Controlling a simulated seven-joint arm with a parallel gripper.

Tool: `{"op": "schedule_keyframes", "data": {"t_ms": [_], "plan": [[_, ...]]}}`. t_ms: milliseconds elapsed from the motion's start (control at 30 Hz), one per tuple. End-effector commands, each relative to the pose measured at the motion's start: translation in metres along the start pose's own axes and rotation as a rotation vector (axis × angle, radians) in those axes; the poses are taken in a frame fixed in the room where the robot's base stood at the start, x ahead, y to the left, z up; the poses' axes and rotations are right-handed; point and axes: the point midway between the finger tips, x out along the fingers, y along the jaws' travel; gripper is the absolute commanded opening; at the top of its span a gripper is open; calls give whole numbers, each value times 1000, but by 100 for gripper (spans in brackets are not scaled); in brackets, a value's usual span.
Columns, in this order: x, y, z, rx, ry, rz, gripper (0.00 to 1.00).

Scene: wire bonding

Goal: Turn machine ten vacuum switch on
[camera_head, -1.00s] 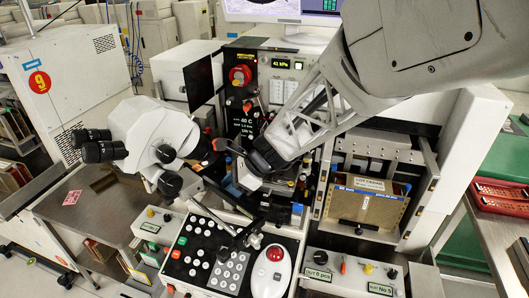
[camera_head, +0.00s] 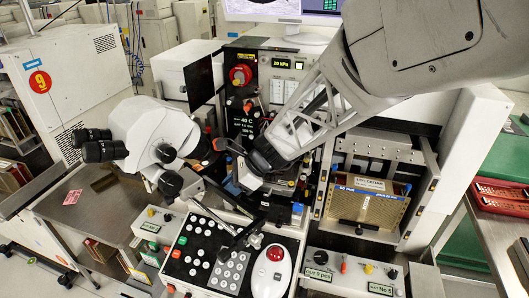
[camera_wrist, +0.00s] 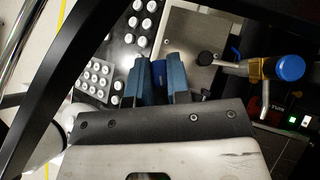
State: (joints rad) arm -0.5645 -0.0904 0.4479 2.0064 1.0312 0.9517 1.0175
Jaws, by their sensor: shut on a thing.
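My gripper (camera_wrist: 159,72) is shut in the wrist view, its two blue fingers on either side of a small dark blue piece (camera_wrist: 158,68). Most of that piece is hidden between the fingers, and I cannot tell whether it is the vacuum switch. In the head view my gripper (camera_head: 262,160) is low over the middle of the bonding machine, and its fingertips are hard to make out. The machine's green pressure display (camera_head: 281,64) reads about 20 kPa. No vacuum switch label is readable.
A white microscope (camera_head: 150,135) stands left of my gripper. A button panel (camera_head: 215,258) and a white mouse-like control with a red button (camera_head: 271,270) lie in front. A brown-framed magazine (camera_head: 368,203) stands right. A blue knob (camera_wrist: 290,67) on a brass fitting is right of the fingers.

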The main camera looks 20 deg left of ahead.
Motion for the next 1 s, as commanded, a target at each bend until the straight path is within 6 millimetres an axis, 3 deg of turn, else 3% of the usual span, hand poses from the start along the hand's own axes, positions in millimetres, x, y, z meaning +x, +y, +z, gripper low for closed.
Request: {"op": "schedule_keyframes", "data": {"t_ms": [533,567,733,1000], "plan": [[0,1,-1,1,1,3,0],[0,1,-1,1,0,3,22],[0,1,-1,1,0,2,48],[0,0,0,0,0,1,50]]}}
